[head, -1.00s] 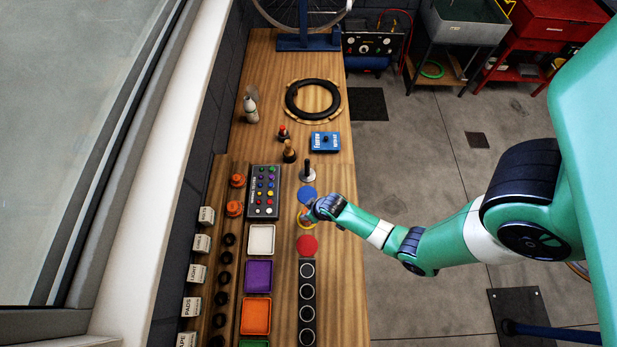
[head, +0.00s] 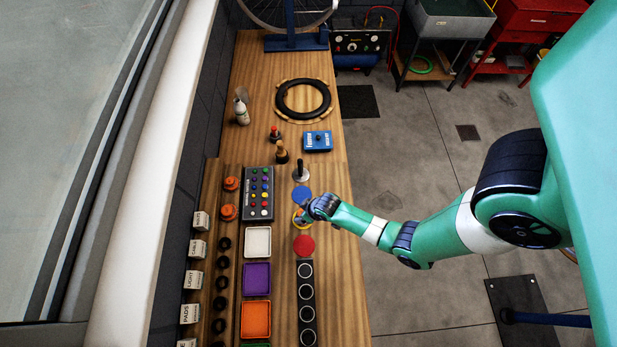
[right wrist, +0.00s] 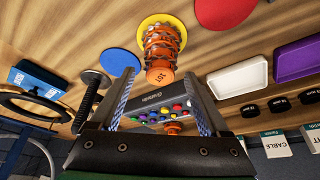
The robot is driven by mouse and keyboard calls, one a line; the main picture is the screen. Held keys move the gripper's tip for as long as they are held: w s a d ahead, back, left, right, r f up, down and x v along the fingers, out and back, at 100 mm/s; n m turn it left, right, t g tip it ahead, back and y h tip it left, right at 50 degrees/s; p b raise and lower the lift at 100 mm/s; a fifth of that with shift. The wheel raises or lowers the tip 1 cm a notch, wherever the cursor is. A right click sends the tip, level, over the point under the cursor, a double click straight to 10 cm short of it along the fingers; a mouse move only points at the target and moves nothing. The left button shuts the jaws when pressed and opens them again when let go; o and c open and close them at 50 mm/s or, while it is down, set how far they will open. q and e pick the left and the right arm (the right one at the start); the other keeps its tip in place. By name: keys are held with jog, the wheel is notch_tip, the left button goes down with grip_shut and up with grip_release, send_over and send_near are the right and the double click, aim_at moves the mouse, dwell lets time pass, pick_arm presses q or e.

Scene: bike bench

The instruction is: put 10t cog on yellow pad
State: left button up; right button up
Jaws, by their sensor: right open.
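The orange 10t cog (right wrist: 162,50), a ribbed stack with a label on its end, stands on the yellow pad (right wrist: 150,19) in the right wrist view. In the head view the yellow pad (head: 296,219) is partly hidden by my right gripper (head: 308,212). That gripper is open; in the right wrist view its fingertips (right wrist: 159,74) are spread either side of the cog's labelled end. I cannot tell whether either finger touches the cog. My left gripper is not in view.
A blue pad (head: 301,195) and a red pad (head: 304,245) flank the yellow pad. A black-handled tool (head: 301,170) stands beyond the blue pad. A button box (head: 258,192) and a white tray (head: 257,241) lie to the left. Two orange items (head: 229,212) stand farther left.

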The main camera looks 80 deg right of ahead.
jog(key=d+p+v, duration=0.1)
jog(key=p+v, duration=0.3)
jog(key=v, duration=0.2)
jog(key=s+a+b, duration=0.2)
jog(key=s+a, duration=0.4)
jog(key=s, duration=0.4)
jog(key=shift+s+f, duration=0.2)
jog(key=shift+f, duration=0.25)
